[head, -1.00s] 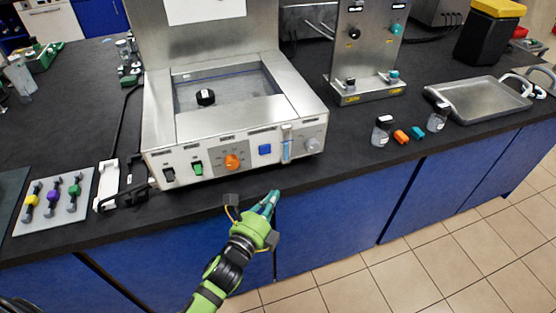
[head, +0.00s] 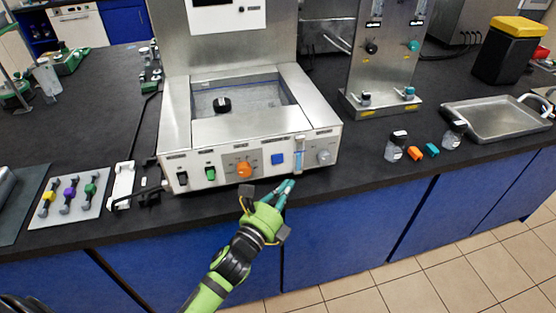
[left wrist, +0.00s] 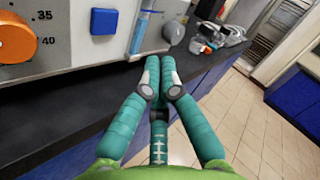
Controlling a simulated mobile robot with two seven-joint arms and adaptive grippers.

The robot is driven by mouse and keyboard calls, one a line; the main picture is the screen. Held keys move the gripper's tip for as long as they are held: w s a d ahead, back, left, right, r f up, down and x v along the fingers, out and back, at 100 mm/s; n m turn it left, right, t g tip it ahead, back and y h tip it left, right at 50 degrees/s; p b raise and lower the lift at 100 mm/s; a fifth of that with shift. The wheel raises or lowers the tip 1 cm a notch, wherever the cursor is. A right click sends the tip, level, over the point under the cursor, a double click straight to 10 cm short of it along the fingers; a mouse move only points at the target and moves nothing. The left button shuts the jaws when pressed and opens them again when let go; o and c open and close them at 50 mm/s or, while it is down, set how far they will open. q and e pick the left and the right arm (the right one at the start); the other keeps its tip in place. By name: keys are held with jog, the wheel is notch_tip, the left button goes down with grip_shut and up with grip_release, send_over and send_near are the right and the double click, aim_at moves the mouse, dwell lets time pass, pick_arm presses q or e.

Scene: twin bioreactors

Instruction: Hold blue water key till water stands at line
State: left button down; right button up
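The blue water key (head: 278,159) is a square button on the front panel of the steel water bath (head: 178,125). It also shows in the left wrist view (left wrist: 103,21), up and left of my fingertips. The upright level tube (head: 299,153) is just right of the key, with blue in it; its line and the exact water level are too small to read. My left gripper (head: 285,186) is in front of the panel, below the key and tube and apart from the key. Its teal fingers (left wrist: 160,70) are together and hold nothing visible. My right gripper is not in view.
An orange dial (head: 245,169) and a green switch (head: 210,173) sit left of the key, a grey knob (head: 324,157) right of the tube. Small bottles (head: 395,147) and a metal tray (head: 497,120) stand farther right. The counter's front edge lies below the panel.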

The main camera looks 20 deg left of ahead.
aim_at(278, 159)
pick_arm(q)
jog(key=shift+w+a+b, duration=0.15)
jog(key=shift+w+a, duration=0.4)
jog(key=shift+w, duration=0.3)
jog(key=shift+w+a+b, duration=0.1)
jog(key=shift+w+a, duration=0.45)
jog(key=shift+w, duration=0.25)
jog(key=shift+w+a+b, duration=0.15)
jog(key=shift+w+a, duration=0.4)
jog(key=shift+w, duration=0.3)
jog(key=shift+w+a, duration=0.1)
jog(key=shift+w+a, duration=0.15)
jog(key=shift+w, duration=0.1)
jog(key=shift+w+a, duration=0.25)
jog(key=shift+w, duration=0.05)
dwell(4.8)
